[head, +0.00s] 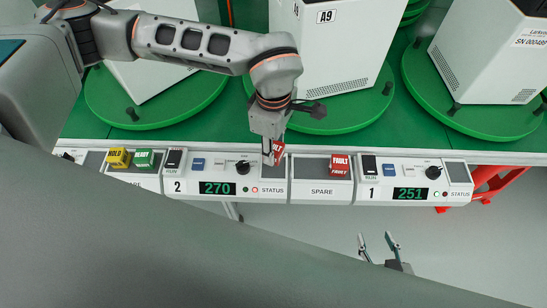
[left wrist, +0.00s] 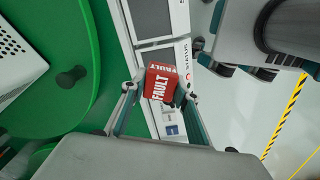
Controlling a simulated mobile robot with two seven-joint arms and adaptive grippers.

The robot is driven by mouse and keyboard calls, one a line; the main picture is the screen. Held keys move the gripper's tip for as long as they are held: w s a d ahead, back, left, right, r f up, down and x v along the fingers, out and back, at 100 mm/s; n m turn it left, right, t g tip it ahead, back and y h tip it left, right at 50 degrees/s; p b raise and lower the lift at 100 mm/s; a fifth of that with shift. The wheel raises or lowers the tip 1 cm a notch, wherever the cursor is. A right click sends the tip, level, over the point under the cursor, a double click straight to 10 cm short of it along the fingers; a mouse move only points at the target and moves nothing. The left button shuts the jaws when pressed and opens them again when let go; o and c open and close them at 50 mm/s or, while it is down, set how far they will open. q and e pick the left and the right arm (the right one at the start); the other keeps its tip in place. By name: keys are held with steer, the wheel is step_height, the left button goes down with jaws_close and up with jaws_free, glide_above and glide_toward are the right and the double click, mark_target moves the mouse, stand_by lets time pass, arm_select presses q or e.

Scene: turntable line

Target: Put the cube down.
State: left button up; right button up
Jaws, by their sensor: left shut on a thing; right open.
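My left gripper (head: 272,153) is shut on a red cube (head: 279,149) marked FAULT. In the head view it is over the right end of the station 2 panel (head: 225,173), and the fingers hide part of the cube. The left wrist view shows the red cube (left wrist: 159,84) between the two fingertips, over the panel strip; whether it touches the panel cannot be told. My right gripper (head: 377,247) is open and empty, over the floor in front of the panels. A second red FAULT cube (head: 340,165) sits at the right of the SPARE panel (head: 313,190).
A yellow HOLD cube (head: 119,157) and a green cube (head: 144,158) sit on the panel at the left. The station 1 panel (head: 392,194) is at the right. White boxes (head: 335,50) stand on green turntables (head: 455,115) behind. The left part of the SPARE panel is bare.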

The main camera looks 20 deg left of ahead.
arm_select(q)
step_height(320, 180, down, 5)
steer(key=shift+f, duration=0.25)
stand_by(0.3)
steer(key=shift+f, duration=0.2)
steer(key=o, duration=0.8)
